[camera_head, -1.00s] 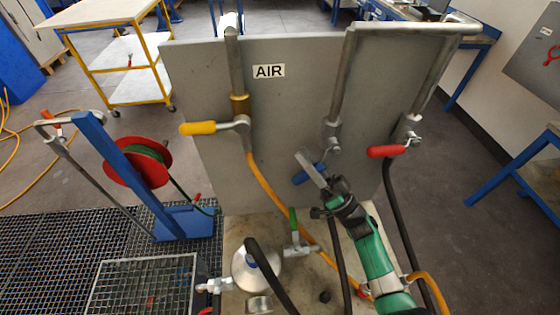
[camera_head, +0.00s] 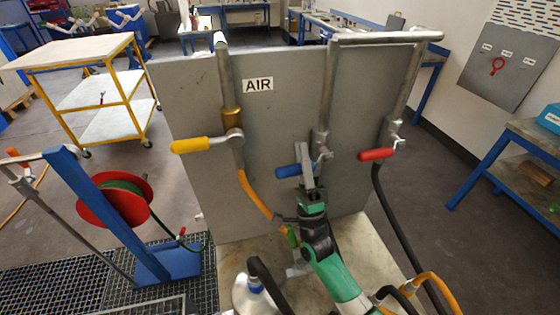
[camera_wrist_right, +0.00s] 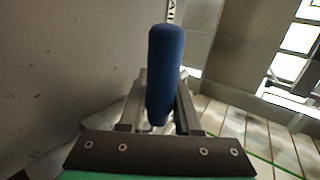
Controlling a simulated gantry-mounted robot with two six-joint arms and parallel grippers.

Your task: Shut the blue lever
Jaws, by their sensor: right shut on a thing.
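The blue lever (camera_head: 288,171) sits on the middle pipe of the grey panel, its handle pointing left and roughly level. My right gripper (camera_head: 304,160) reaches up to it from below and is shut on the handle. In the right wrist view, the blue lever (camera_wrist_right: 165,75) stands upright in the picture between the two fingers of my right gripper (camera_wrist_right: 160,100). The fingers hide part of the handle in the head view. My left gripper is not in view.
Hoses hang below the levers. A red hose reel (camera_head: 115,200) on a blue stand is at the left.

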